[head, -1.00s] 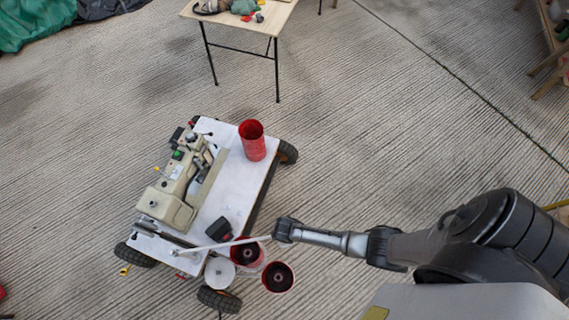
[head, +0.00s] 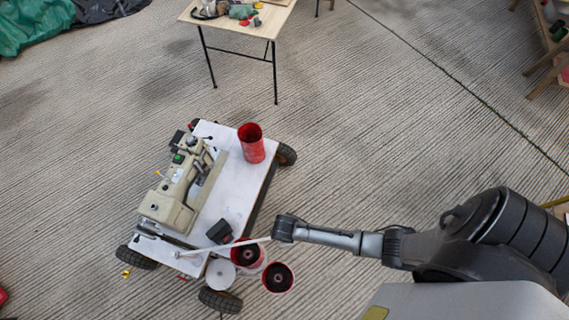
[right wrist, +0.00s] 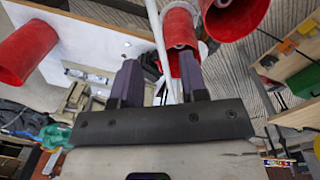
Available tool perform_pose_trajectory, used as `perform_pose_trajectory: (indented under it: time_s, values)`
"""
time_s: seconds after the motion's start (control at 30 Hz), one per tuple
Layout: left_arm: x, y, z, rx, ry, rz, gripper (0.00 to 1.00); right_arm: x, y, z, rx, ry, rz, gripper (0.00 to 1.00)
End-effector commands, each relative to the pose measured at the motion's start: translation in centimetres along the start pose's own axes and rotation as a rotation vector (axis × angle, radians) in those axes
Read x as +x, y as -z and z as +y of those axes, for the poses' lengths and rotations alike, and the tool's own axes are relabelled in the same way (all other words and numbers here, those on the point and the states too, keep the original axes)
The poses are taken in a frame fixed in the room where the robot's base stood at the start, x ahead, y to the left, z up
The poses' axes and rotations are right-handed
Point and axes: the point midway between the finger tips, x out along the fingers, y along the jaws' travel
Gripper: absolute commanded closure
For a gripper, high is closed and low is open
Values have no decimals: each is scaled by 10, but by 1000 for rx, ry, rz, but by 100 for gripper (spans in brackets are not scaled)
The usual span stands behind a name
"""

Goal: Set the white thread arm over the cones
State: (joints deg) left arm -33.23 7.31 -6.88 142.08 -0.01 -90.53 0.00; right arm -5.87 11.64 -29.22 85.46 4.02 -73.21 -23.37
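The white thread arm (head: 225,246) is a thin rod on the cart's near end. It runs from a pivot at the left, across a red cone (head: 247,254), towards my right gripper (head: 282,232). A second red cone (head: 278,278) stands just in front of the gripper. In the right wrist view the gripper (right wrist: 158,64) is open, with the white rod (right wrist: 158,42) running between its two dark fingers. Red cones (right wrist: 180,32) show just beyond the fingertips. I cannot tell whether a finger touches the rod. My left gripper is not in view.
A beige sewing-type machine (head: 178,190) sits on the white wheeled cart (head: 236,183). Another red cone (head: 251,145) stands at its far end. A white disc (head: 220,272) and a black block (head: 220,231) are near the rod. A wooden table (head: 245,25) stands behind; ribbed floor between is clear.

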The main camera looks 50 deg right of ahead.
Motion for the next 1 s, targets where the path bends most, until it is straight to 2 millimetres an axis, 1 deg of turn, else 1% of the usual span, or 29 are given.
perform_pose_trajectory:
  time_s: [0.03, 0.1, 0.2, 0.33, 0.5, 1.0]
  values:
    - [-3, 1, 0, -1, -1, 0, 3, -10, 0, 0, 0, 0, 1, 60]
    - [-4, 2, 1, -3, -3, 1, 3, -20, 0, 0, 0, 0, 1, 60]
    - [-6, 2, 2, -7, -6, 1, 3, -30, 0, 0, 0, 0, 1, 60]
    - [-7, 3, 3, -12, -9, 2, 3, -39, 0, 0, 0, 0, 1, 60]
    - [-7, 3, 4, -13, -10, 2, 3, -43, 0, -1, 0, 1, -1, 60]
    - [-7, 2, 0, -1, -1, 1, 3, -43, 0, 0, 0, 0, -1, 60]
